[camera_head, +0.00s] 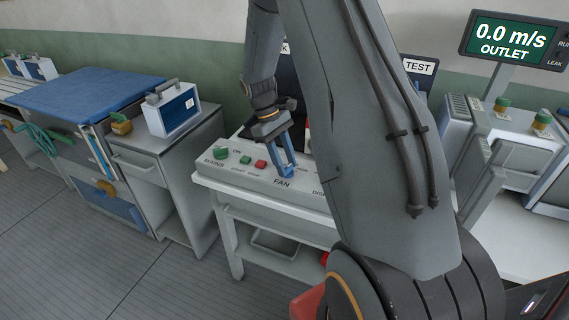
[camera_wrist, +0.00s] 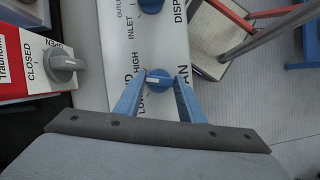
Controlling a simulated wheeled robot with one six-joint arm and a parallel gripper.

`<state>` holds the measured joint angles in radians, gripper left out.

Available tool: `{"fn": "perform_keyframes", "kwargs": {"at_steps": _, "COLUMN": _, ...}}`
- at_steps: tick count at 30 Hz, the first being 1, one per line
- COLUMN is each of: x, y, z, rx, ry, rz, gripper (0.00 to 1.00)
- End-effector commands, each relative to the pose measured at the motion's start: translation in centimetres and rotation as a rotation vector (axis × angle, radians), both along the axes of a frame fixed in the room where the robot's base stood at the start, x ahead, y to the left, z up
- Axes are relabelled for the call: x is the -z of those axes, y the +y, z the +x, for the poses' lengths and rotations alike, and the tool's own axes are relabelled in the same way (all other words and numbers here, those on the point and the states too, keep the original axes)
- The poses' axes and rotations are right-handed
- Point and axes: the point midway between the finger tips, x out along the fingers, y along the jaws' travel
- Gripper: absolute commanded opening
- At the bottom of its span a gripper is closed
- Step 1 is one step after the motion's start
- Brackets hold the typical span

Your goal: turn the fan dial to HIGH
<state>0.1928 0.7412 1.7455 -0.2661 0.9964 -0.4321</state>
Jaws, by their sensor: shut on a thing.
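The fan dial (camera_wrist: 159,77) is a round blue knob with a white mark, on a pale panel. In the wrist view its mark points left, roughly between the printed words LOW and HIGH; the exact setting is hard to tell. My gripper (camera_wrist: 159,82) has its two blue fingers on either side of the dial and is shut on it. In the head view my gripper (camera_head: 289,174) reaches down to the panel (camera_head: 232,181) just above the word FAN, and its fingers hide the dial.
Another blue dial (camera_wrist: 151,5) is beyond the fan dial, by INLET and OUTLET. A grey knob (camera_wrist: 66,63) sits by CLOSED on a red-edged box. Mains and start/stop buttons (camera_head: 260,164) are left of my gripper. The display (camera_head: 509,38) reads 0.0 m/s OUTLET.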

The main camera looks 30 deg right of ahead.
Motion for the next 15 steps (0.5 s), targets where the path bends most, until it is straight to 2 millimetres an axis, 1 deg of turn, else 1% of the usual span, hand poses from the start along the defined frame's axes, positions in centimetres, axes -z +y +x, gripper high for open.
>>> {"fn": "perform_keyframes", "kwargs": {"at_steps": 6, "x": 0.09, "y": -0.23, "z": -0.15, "rx": 0.202, "ry": 0.006, "rz": 0.001, "gripper": 0.14}}
{"fn": "perform_keyframes", "kwargs": {"at_steps": 15, "x": 0.05, "y": -0.38, "z": -0.18, "rx": 0.421, "ry": 0.007, "rz": 0.000, "gripper": 0.14}}
